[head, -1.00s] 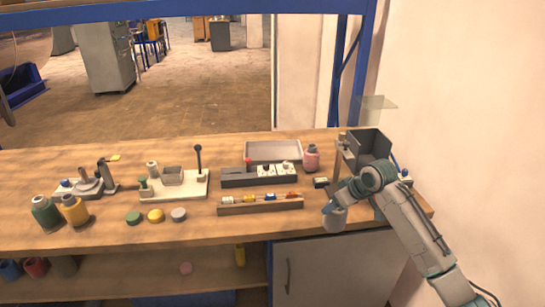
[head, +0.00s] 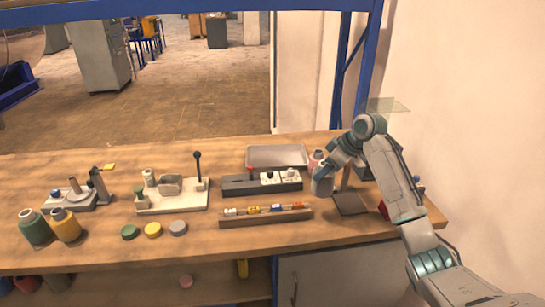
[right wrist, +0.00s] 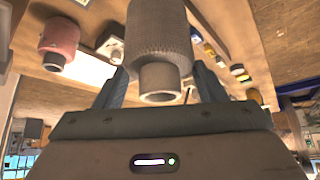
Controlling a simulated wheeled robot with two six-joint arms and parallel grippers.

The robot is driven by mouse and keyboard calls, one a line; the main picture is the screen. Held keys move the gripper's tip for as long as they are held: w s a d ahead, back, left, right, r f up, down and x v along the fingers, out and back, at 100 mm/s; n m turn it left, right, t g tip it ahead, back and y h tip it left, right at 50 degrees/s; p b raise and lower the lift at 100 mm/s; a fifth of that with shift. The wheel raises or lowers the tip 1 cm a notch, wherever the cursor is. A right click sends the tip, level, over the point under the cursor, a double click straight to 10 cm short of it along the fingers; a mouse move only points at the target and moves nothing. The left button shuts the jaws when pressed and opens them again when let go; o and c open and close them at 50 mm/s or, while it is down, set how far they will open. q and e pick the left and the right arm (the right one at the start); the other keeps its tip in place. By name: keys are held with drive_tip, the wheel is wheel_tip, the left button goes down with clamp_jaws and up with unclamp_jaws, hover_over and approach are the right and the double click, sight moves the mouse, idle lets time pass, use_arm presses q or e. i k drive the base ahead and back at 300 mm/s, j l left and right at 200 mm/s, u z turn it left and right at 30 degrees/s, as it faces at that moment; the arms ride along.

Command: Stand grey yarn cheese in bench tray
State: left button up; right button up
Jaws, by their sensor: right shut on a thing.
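The grey yarn cheese (head: 321,184) is between the fingers of my right gripper (head: 325,172), which is shut on it. They are over the right part of the bench, just to the right of and in front of the bench tray (head: 277,157). The tray is a shallow grey metal tray at the back of the bench and looks empty. In the right wrist view the ribbed grey cheese (right wrist: 160,35) sticks out beyond the fingers, its pale tube end towards the camera. My left gripper is not in view.
A pink yarn cheese (head: 315,158) stands close to the tray's right end, partly behind my gripper; it also shows in the right wrist view (right wrist: 58,42). A dark switch block (head: 262,183) and a wooden rack (head: 265,217) lie in front of the tray. Green (head: 35,228) and yellow (head: 65,225) cheeses stand far left.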

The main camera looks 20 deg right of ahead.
sight(277, 160)
drive_tip(key=i, duration=1.25)
